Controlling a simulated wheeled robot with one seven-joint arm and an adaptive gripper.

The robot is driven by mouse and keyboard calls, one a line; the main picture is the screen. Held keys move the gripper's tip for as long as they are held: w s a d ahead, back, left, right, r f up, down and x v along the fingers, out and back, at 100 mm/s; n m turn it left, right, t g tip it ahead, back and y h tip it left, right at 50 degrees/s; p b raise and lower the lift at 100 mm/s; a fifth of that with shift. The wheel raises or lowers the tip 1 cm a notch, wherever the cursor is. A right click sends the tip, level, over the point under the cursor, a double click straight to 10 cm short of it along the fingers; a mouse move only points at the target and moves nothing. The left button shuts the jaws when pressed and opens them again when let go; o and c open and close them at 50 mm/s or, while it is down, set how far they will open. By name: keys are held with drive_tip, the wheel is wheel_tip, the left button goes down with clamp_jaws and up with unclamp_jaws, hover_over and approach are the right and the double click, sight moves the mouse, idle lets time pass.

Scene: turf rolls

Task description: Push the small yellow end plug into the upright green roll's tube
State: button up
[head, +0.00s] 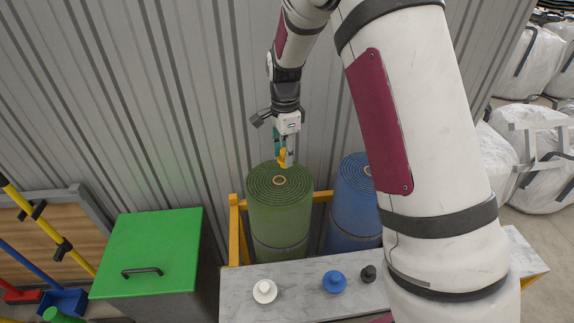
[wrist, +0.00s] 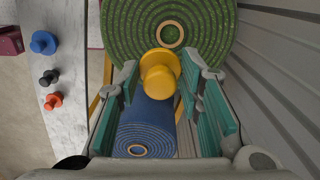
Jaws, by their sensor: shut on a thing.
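The small yellow end plug (wrist: 160,72) is held between the teal-padded fingers of my gripper (wrist: 157,82). In the head view the plug (head: 282,156) is above the top of the upright green roll (head: 279,215), with my gripper (head: 286,155) over it. The green roll's top also fills the upper part of the wrist view (wrist: 120,22). Its tube (wrist: 171,34) shows as a pale ring around a green-looking centre, just beyond the plug and not covered by it. The tube also shows in the head view (head: 279,180). The plug looks apart from the tube.
An upright blue roll (head: 350,205) stands right of the green one in a yellow frame (head: 234,232). A grey marble-look shelf (head: 300,297) in front holds white (head: 264,291), blue (head: 334,281), black (head: 369,273) and orange (wrist: 53,100) plugs. A corrugated wall (head: 150,100) rises behind.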

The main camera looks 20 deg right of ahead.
sight(279, 157)
drive_tip(key=shift+w+a+r, duration=0.4)
drive_tip(key=shift+w+a, duration=0.3)
drive_tip(key=shift+a, duration=0.05)
drive_tip(key=shift+f+b, duration=0.6)
drive_tip(key=shift+f, duration=2.3)
drive_tip(key=shift+f+b, duration=0.45)
drive_tip(key=shift+f, duration=1.2)
drive_tip(key=o, duration=1.2)
wheel_tip(279, 157, up, 12)
